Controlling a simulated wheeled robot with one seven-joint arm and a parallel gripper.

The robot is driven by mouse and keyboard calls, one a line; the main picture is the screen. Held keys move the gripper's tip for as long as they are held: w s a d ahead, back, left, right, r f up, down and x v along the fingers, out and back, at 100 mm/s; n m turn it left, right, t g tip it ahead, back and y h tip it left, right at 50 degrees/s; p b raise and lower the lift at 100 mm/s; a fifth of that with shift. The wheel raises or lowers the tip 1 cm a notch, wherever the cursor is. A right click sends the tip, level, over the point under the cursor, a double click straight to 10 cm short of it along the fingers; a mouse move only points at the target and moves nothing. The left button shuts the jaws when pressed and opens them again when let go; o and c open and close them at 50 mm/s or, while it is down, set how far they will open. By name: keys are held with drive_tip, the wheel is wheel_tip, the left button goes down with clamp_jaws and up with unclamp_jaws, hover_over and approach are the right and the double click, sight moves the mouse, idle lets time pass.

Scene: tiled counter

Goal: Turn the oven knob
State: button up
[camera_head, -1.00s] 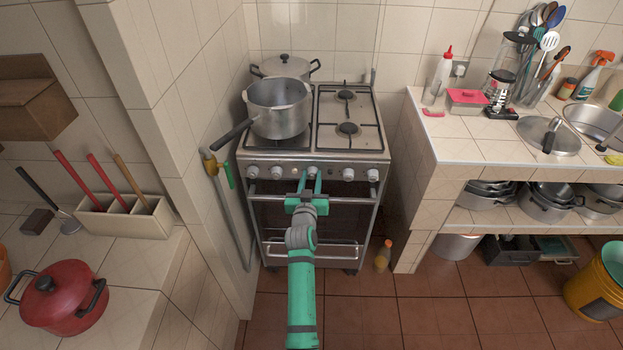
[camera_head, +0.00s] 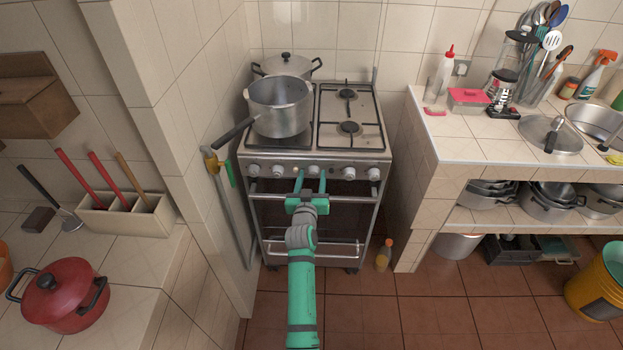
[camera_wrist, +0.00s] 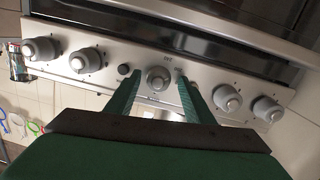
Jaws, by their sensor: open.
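The stove (camera_head: 315,215) stands in the middle of the head view, with a row of several grey knobs along its silver front panel. My gripper (camera_head: 311,173) is in front of this panel at the middle knob (camera_head: 313,169). In the wrist view the middle knob (camera_wrist: 158,79) sits between the two green fingertips of my gripper (camera_wrist: 158,82). The fingers are spread, with a gap on each side of the knob, and hold nothing. I cannot tell how deep the tips reach around it. Other knobs show to the left (camera_wrist: 85,60) and right (camera_wrist: 227,97).
A pot (camera_head: 280,107) sits on the left burners, its handle jutting out front left. The oven door handle (camera_head: 340,198) runs below the knobs. A tiled wall with a pipe (camera_head: 228,215) is close on the left; a counter (camera_head: 480,150) stands right. A bottle (camera_head: 384,254) stands on the floor.

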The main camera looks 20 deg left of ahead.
drive_tip(key=f+v, duration=0.1)
drive_tip(key=v, duration=0.9)
drive_tip(key=shift+s+r, duration=0.4)
drive_tip(key=shift+r, duration=0.1)
drive_tip(key=shift+c, duration=0.6)
clamp_jaws()
idle(0.6)
